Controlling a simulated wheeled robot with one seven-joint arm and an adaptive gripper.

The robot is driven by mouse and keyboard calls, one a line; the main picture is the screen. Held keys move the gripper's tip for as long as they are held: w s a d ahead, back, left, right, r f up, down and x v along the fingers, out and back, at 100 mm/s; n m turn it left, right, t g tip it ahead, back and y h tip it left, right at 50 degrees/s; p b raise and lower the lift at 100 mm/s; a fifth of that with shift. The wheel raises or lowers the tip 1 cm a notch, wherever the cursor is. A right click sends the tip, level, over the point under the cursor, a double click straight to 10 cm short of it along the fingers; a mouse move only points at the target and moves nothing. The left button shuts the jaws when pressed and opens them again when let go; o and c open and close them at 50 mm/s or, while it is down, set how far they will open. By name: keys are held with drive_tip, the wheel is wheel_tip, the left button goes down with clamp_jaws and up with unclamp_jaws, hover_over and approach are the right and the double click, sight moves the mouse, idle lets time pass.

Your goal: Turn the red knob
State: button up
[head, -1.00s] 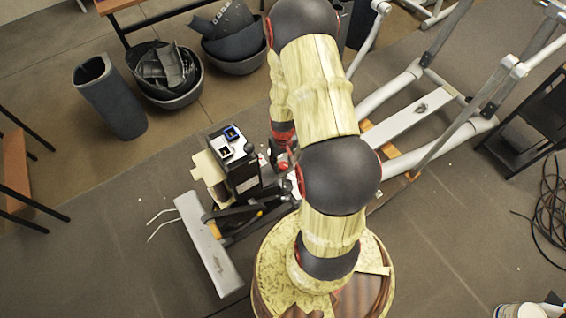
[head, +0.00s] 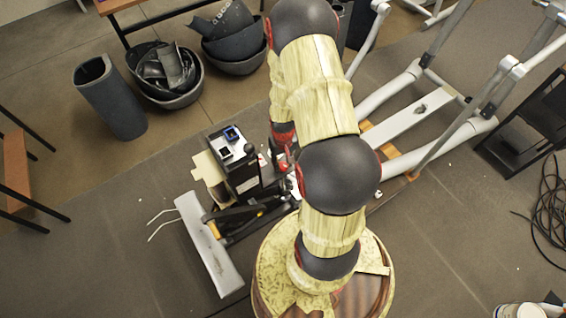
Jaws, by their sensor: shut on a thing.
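My arm reaches up from the bottom of the head view and folds over so that its end points down beside the black upright unit (head: 243,178) of the elliptical machine. My gripper (head: 284,160) is at the right side of this unit, small and mostly hidden by my own arm. It is shut on a small red part there, which I take to be the red knob (head: 283,167). Only a sliver of red shows, so the knob's angle cannot be told.
The machine's grey tubes (head: 390,95) and rails fill the upper right. A light grey foot bar (head: 208,243) lies at lower left. Dark bins (head: 176,99) stand at the upper left, and a black cable coil (head: 551,215) lies far right. The lower left floor is clear.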

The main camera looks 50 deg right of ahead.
sight(283, 165)
drive_tip(key=m+p, duration=0.1)
drive_tip(key=m, duration=0.5)
drive_tip(key=shift+p, duration=0.3)
idle(0.4)
drive_tip(key=o, duration=1.1)
drive_tip(key=shift+o, duration=0.3)
wheel_tip(283, 165, up, 12)
idle(0.4)
